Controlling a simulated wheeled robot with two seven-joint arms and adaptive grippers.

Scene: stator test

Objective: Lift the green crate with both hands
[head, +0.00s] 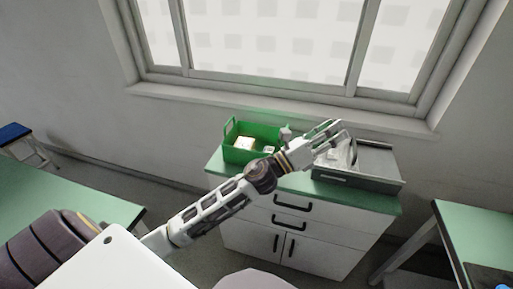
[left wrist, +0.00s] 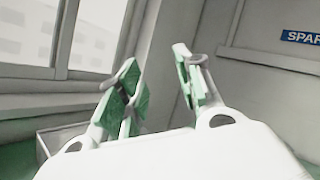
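The green crate (head: 240,155) stands at the left end of the green-topped cabinet in the head view, with small light-coloured items inside. My left arm passes in front of its right part and hides some of it. My left gripper (head: 335,132) is right of the crate, over or in front of the grey box, and does not touch the crate. In the left wrist view its two fingers (left wrist: 160,88) stand apart with nothing between them. The crate cannot be made out in that view. My right gripper is in neither view.
A grey box (head: 375,165) sits on the cabinet top (head: 295,184), right of the crate. The window wall is close behind. Green tables stand at left (head: 60,185) and right (head: 475,230). A blue sign (left wrist: 300,37) shows on the wall in the left wrist view.

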